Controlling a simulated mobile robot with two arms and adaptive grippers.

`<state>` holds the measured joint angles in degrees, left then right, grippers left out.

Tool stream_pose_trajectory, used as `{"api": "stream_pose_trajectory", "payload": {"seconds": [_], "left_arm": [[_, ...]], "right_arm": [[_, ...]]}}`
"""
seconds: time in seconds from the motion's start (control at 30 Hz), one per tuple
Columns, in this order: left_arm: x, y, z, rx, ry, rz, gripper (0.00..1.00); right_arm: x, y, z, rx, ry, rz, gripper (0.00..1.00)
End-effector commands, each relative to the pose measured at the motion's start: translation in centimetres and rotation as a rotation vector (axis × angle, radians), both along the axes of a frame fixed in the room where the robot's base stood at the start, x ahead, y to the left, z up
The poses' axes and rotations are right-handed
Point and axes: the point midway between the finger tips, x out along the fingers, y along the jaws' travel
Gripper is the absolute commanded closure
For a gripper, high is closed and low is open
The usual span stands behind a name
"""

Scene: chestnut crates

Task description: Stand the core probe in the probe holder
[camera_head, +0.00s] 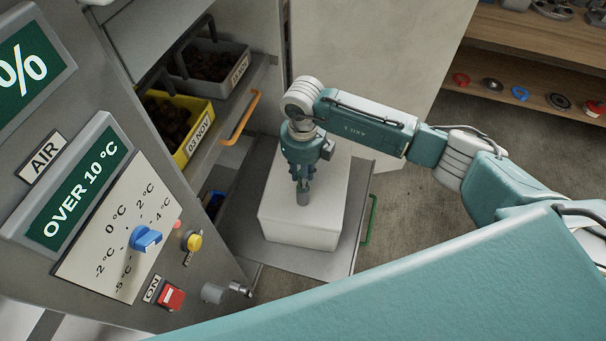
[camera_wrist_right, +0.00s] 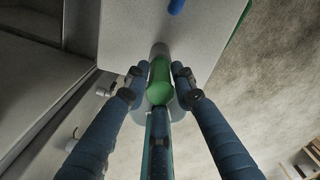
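My right gripper (camera_head: 303,182) points down above a white block (camera_head: 300,222) in the head view. In the right wrist view its fingers (camera_wrist_right: 157,82) close around a green rounded handle (camera_wrist_right: 159,78) with a grey shaft beyond it, which I take for the core probe. A short grey cylinder (camera_head: 303,197) shows below the fingers in the head view. Whether its lower end touches the block is not clear. I cannot pick out the probe holder for certain. My left gripper is not in view.
The block stands on a pulled-out grey shelf with a green handle (camera_head: 369,219). To the left are a yellow crate (camera_head: 195,140), a grey crate (camera_head: 232,88) and a control panel with a blue knob (camera_head: 146,238). A wooden shelf (camera_head: 540,45) stands at back right.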

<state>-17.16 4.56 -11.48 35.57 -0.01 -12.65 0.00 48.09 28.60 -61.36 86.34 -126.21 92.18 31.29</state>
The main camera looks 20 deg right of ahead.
Motion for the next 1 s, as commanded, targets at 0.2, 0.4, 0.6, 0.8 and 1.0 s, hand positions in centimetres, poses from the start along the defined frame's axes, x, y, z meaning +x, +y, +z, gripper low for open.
{"api": "stream_pose_trajectory", "payload": {"seconds": [0.2, 0.4, 0.6, 0.8, 1.0], "left_arm": [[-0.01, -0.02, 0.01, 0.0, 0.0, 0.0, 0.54], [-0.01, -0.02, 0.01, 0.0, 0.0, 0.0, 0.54], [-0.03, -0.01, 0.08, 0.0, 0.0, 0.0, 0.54], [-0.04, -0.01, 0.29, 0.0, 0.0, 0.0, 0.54], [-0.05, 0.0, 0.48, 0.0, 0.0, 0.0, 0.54]], "right_arm": [[0.03, 0.01, 0.06, 0.0, -0.001, 0.0, 0.91], [0.03, 0.01, 0.07, 0.0, -0.001, 0.0, 1.0], [0.04, 0.0, 0.2, 0.0, -0.001, 0.0, 1.0], [0.04, -0.01, 0.6, 0.0, -0.001, 0.0, 1.0], [0.04, 0.0, 1.01, 0.0, -0.001, 0.0, 1.0]]}}
